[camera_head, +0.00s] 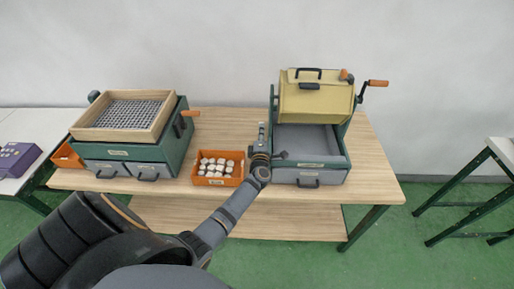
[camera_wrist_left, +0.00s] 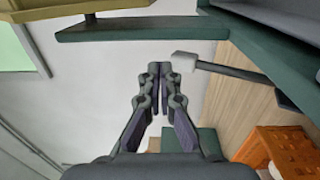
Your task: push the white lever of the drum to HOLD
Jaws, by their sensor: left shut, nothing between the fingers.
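The drum (camera_head: 316,98) is a pale yellow box on a dark green stand with an orange-handled crank (camera_head: 376,83), above a grey drawer-like tray (camera_head: 318,176). The white lever (camera_wrist_left: 185,59) shows in the left wrist view as a pale block on a grey rod, beside the green frame (camera_wrist_left: 140,29). My left gripper (camera_head: 262,136) is shut and empty at the left side of the drum's stand. In the wrist view its fingertips (camera_wrist_left: 159,68) are just left of the lever's tip; I cannot tell whether they touch. No HOLD mark is readable. My right gripper is not in view.
An orange crate (camera_head: 218,181) of several white pieces stands left of my gripper. A green unit with a wooden-framed mesh (camera_head: 163,96) is at the left of the wooden table (camera_head: 384,184). Side tables stand at both edges, the left one with a purple box (camera_head: 17,160).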

